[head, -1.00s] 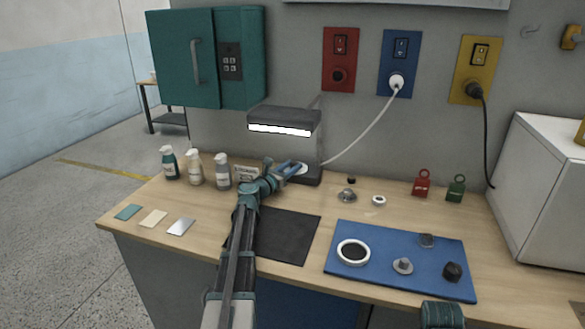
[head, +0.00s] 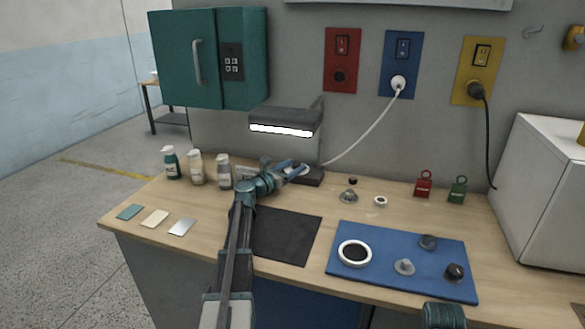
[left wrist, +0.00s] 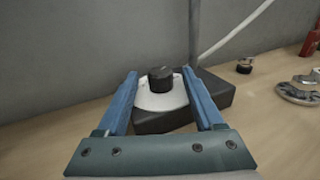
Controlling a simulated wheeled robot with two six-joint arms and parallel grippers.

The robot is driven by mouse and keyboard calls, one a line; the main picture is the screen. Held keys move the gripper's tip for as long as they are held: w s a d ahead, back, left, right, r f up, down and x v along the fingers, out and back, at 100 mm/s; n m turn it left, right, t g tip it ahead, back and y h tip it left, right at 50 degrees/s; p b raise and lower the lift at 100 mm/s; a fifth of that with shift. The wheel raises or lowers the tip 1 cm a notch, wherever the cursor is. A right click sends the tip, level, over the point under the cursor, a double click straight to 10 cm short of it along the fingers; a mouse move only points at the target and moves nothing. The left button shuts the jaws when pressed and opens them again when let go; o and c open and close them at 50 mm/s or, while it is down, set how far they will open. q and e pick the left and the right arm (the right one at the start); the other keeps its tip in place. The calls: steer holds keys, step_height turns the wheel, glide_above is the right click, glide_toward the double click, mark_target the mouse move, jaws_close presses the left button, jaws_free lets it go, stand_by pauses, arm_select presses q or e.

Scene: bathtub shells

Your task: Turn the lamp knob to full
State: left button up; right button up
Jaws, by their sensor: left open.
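The lamp (head: 286,117) stands at the back of the bench with its light bar lit. Its dark base (head: 313,177) sits on the bench top. In the left wrist view a black knob (left wrist: 160,79) stands on a white dial plate (left wrist: 161,99) on the dark base (left wrist: 214,88). My left gripper (head: 297,168) is open at the base. In the left wrist view its blue fingers (left wrist: 160,82) lie either side of the dial plate, with gaps to the knob. Dial marks are too small to read. My right gripper is not clearly in view.
Several bottles (head: 196,168) stand left of my left arm. A blue mat (head: 390,280) with small parts lies at the right. Red (head: 423,185) and green (head: 457,190) tags stand behind it. A white cord (head: 365,127) runs from the wall socket toward the lamp.

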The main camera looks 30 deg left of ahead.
arm_select(q)
steer(key=s, duration=0.4)
steer(key=s+a, duration=0.1)
steer(key=s, duration=0.4)
steer(key=s+a, duration=0.1)
steer(key=s, duration=0.3)
steer(key=shift+s, duration=0.35)
